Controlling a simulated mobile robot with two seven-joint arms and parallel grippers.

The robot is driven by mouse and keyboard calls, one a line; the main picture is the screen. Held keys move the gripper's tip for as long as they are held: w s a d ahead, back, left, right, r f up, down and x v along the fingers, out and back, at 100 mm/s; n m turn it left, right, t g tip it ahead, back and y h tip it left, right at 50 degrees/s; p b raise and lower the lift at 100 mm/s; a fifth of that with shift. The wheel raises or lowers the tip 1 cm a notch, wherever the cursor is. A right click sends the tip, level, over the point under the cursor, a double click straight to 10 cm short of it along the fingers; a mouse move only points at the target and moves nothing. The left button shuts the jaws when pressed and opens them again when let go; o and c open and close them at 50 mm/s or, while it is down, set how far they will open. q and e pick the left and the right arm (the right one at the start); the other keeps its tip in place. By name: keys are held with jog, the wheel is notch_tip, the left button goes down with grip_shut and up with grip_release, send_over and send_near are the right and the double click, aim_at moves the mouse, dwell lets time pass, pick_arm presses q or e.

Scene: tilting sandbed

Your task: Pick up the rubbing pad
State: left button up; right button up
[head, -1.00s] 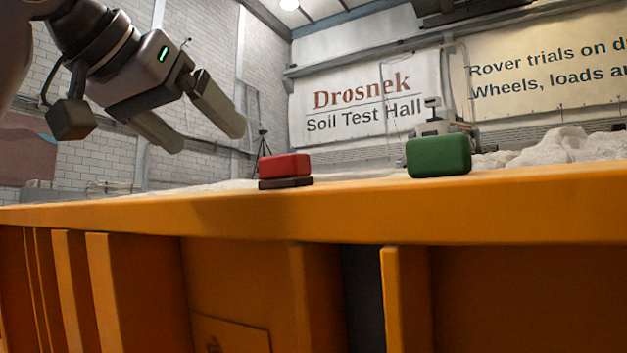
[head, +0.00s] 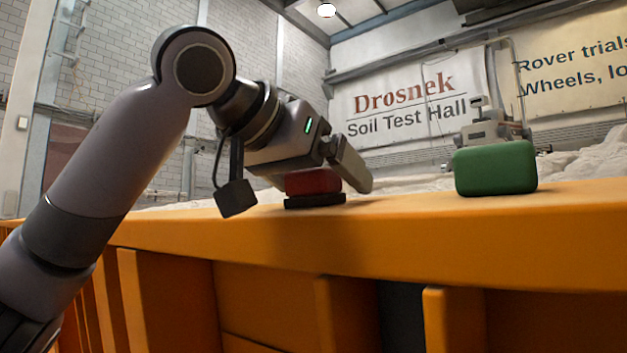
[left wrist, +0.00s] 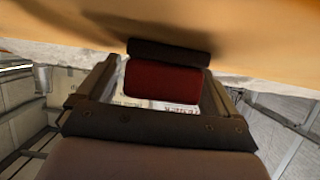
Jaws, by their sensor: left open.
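The rubbing pad, seemingly the red block (head: 313,181) on a dark sole (head: 314,201), rests on the orange rim of the sandbed. My left gripper (head: 320,183) is open and angled down at the pad from above. In the left wrist view the red part (left wrist: 162,82) and dark sole (left wrist: 168,50) show between my two fingers, with gaps at the sides, so no grip on it shows. My right gripper is not in view.
A green block (head: 495,168) stands on the same orange rim (head: 420,225) to the right of the pad. Pale sand (head: 590,160) lies behind the rim, with a small rover (head: 490,125) further back. The rim between the two blocks is clear.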

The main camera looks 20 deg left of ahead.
pick_arm(q)
jog(key=shift+w, duration=0.1)
jog(key=c, duration=1.1)
jog(key=shift+c, duration=0.2)
jog(key=shift+r, duration=4.95)
